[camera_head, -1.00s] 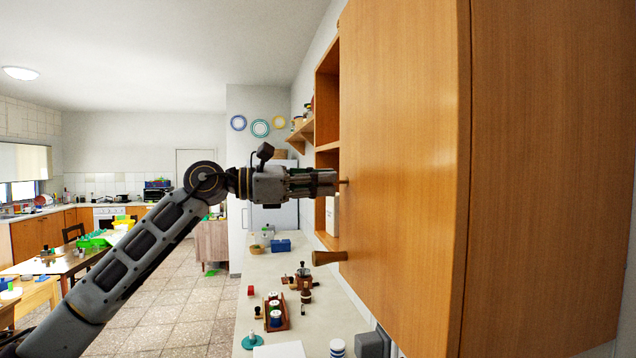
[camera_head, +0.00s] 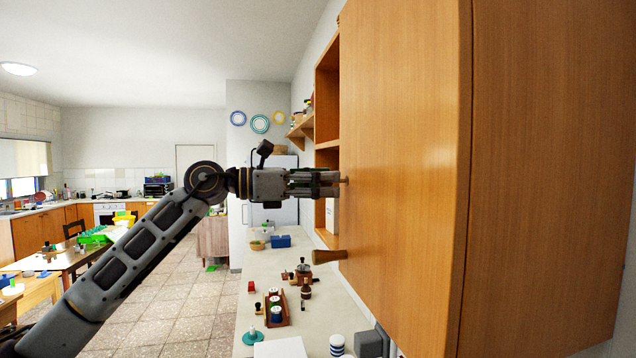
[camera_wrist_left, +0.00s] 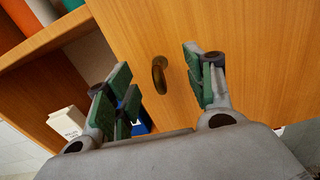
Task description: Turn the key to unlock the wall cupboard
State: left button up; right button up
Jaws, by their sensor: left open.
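The wall cupboard (camera_head: 405,150) is a large orange-brown wooden box on the right, with its door shut. The key (camera_wrist_left: 160,74) is a small dark brass piece standing out from the door in the left wrist view; only a bit of it shows in the head view, at the fingertips. My left gripper (camera_head: 338,184) points at the door at the key's height. In the left wrist view its green-padded fingers (camera_wrist_left: 158,86) are apart, with the key between and just beyond them. No contact with the key can be made out. My right gripper is not in view.
A wooden knob (camera_head: 328,257) sticks out of the cupboard door below my left gripper. Open shelves (camera_head: 327,105) adjoin the door's far side. The counter (camera_head: 262,284) below holds a small tray of jars (camera_head: 277,310) and other small items.

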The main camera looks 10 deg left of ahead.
pick_arm(q)
jog(key=shift+a, duration=0.1)
jog(key=b+v, duration=0.2)
jog(key=v, duration=0.5)
jog(key=shift+b, duration=0.4)
dwell(0.4)
dwell(0.6)
